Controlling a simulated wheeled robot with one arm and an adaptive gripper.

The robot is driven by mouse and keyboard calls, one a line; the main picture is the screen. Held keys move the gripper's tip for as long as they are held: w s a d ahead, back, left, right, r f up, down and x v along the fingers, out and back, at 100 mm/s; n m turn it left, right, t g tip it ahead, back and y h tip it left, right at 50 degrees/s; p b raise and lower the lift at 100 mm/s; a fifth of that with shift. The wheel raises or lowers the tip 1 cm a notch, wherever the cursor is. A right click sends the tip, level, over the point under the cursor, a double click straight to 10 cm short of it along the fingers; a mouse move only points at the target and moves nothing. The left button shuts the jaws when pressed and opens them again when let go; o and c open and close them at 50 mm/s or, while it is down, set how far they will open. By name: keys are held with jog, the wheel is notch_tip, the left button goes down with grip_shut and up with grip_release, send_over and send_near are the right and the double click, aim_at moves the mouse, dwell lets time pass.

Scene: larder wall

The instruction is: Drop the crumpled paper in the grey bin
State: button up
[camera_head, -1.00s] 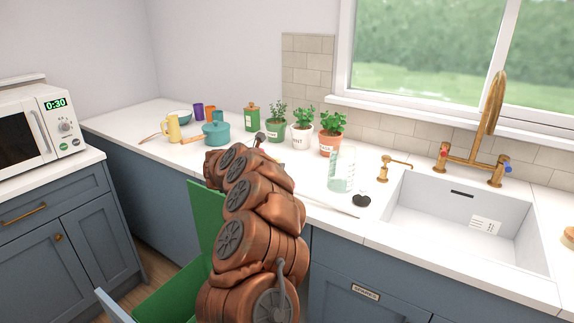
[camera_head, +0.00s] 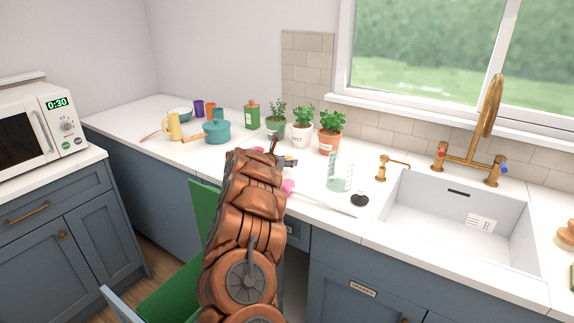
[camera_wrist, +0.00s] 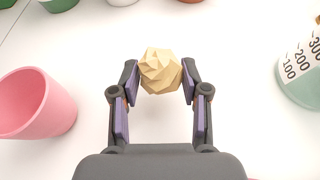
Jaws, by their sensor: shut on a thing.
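The crumpled paper (camera_wrist: 160,71), a pale yellow faceted ball, sits between the two fingertips of my gripper (camera_wrist: 160,82) in the wrist view. The fingers are shut on its sides. In the head view my gripper (camera_head: 284,161) is over the counter in front of the potted herbs, partly hidden by my arm. I cannot tell whether the paper touches the counter. No grey bin is recognisable in the head view. A green open compartment (camera_head: 168,296) shows low at the left of my arm, and my arm hides part of that area.
A pink cup (camera_wrist: 37,103) stands left of my gripper, and a measuring beaker (camera_head: 340,172) stands to its right. Herb pots (camera_head: 302,134) line the back. The sink (camera_head: 465,225) is at the right. A teal pot (camera_head: 217,131) stands on the left counter.

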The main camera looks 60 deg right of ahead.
jog(key=shift+f, duration=1)
jog(key=shift+f, duration=0.15)
jog(key=o, duration=0.7)
jog(key=shift+o, duration=0.2)
jog(key=shift+r, duration=0.3)
jog(key=shift+a, duration=0.3)
jog(key=shift+a+r, duration=0.15)
jog(key=shift+a, duration=0.45)
jog(key=shift+b+v, duration=1.65)
jog(key=shift+v, duration=3.5)
jog(key=shift+r, duration=0.1)
